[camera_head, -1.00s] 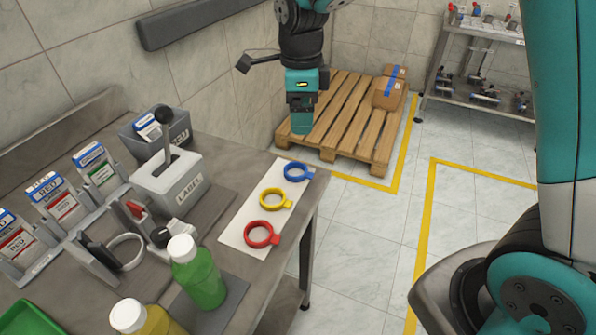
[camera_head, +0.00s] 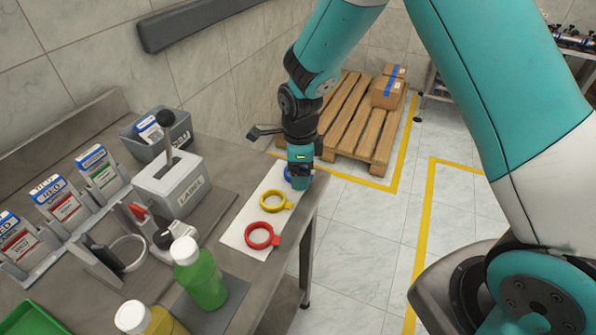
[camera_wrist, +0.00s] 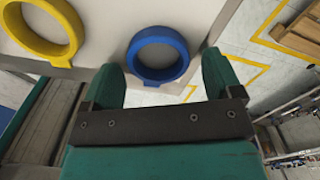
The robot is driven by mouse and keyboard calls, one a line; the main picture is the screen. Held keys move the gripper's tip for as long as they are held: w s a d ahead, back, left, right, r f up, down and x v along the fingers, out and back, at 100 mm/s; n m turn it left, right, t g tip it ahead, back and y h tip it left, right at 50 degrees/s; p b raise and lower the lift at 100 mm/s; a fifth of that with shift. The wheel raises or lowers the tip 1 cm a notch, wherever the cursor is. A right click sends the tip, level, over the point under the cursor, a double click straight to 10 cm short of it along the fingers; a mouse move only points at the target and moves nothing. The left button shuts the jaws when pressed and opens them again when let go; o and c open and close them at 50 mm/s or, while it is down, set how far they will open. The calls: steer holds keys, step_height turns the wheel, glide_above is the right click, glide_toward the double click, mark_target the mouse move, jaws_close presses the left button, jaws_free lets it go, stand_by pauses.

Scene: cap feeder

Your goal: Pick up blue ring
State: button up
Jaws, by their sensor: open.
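The blue ring (camera_wrist: 158,53) lies flat on a white mat (camera_wrist: 105,40) near the table's corner. In the wrist view, my open gripper (camera_wrist: 165,72) has one finger on each side of the ring's near part, and nothing is held. In the head view, my gripper (camera_head: 300,182) is over the ring's place and hides most of it; only a bit of the blue ring (camera_head: 288,174) shows at its left edge. How high the fingertips are above the mat is hard to tell.
A yellow ring (camera_head: 276,201) and a red ring (camera_head: 262,236) lie on the same mat. A grey label press (camera_head: 172,185) and a green bottle (camera_head: 203,280) stand to the left. The table edge is close on the right, with open floor beyond.

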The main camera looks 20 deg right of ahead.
steer(key=c, duration=1)
